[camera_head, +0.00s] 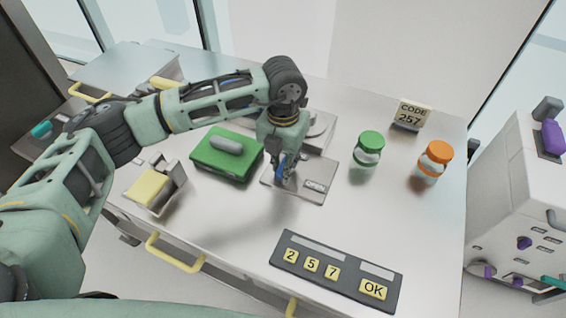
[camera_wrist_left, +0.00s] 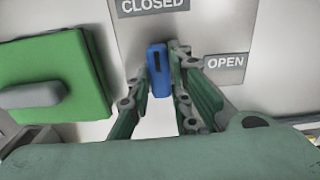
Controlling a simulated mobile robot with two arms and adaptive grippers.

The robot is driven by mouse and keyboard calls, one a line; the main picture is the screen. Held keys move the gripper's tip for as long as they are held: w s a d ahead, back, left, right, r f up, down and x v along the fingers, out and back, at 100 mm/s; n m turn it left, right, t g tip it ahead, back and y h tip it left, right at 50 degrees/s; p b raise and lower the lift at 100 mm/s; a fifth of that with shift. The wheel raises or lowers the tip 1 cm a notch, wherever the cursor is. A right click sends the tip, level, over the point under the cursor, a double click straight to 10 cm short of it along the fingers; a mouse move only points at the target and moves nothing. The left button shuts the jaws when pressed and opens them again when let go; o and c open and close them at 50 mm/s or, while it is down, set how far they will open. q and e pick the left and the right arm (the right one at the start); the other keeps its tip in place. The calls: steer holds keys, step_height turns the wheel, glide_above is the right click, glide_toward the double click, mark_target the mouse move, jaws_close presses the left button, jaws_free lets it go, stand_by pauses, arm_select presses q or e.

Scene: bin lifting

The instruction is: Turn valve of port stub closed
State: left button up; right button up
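The port stub's valve has a blue handle (camera_wrist_left: 159,70), which sits on a grey metal plate (camera_head: 313,190). In the left wrist view the plate bears a CLOSED label (camera_wrist_left: 154,6) at the top and an OPEN label (camera_wrist_left: 226,67) to the right. The handle points up toward CLOSED in that view. My left gripper (camera_wrist_left: 160,75) reaches down over the plate, with one finger on each side of the handle. The fingers look close to it; I cannot tell if both touch it. In the head view the gripper (camera_head: 284,180) partly hides the handle. My right gripper is not in view.
A green case (camera_head: 227,153) lies left of the plate. A green-lidded jar (camera_head: 368,150) and an orange-lidded jar (camera_head: 434,160) stand to the right. A CODE 257 sign (camera_head: 411,115) stands behind them. A keypad (camera_head: 335,272) lies at the front edge.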

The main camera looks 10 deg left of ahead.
arm_select(q)
steer(key=o, duration=0.5)
steer(key=shift+w+r, duration=0.1)
step_height(320, 180, up, 12)
stand_by(0.4)
stand_by(0.3)
